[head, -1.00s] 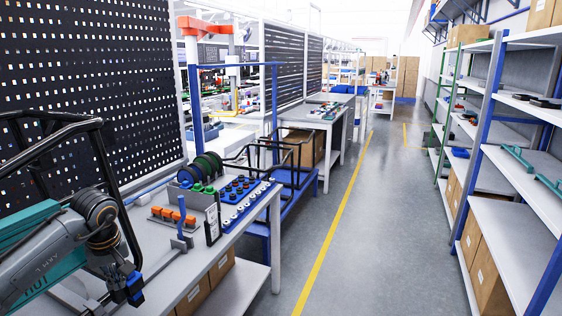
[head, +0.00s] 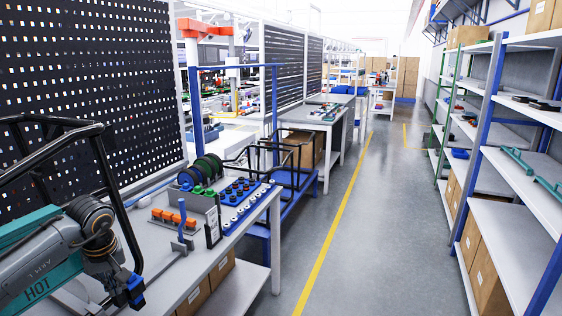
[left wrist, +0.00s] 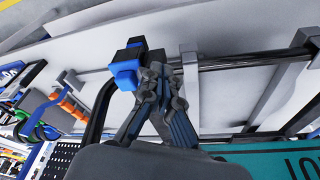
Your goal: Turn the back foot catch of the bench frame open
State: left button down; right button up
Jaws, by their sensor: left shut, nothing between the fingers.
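The bench frame (head: 110,175) is black bent tube at the left of the head view. Its tube also shows in the left wrist view (left wrist: 103,108). A blue-and-black block (head: 134,289), which looks like the back foot catch, sits low by the frame's foot; it shows larger in the left wrist view (left wrist: 126,73). My left gripper (head: 121,277) is shut and empty. Its fingertips (left wrist: 157,75) are close together right beside the blue block; I cannot tell whether they touch it. My right gripper is in neither view.
The grey bench (head: 245,222) holds an upright blue handle (head: 182,216), orange clips (head: 172,217) and a blue tray (head: 243,205) of small parts. A black perforated panel (head: 100,70) stands behind. The aisle (head: 365,220) is clear, with shelves (head: 510,150) on the right.

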pick_arm(q)
jog(key=shift+s+a, duration=0.15)
jog(key=shift+a, duration=0.2)
dwell(0.4)
jog(key=shift+s+p, duration=0.1)
jog(key=shift+p, duration=0.2)
notch_tip(320, 180, up, 6)
jog(key=p, duration=0.4)
jog(key=shift+s+d+p, duration=0.15)
jog(key=shift+s+p, duration=0.2)
jog(key=w+d+f+n+g+p, duration=0.1)
jog(key=w+d+f+n+p, duration=0.1)
jog(key=f+n, duration=0.4)
jog(key=shift+w+d+y, duration=0.35)
jog(key=shift+w+y, duration=0.05)
jog(key=shift+w, duration=0.25)
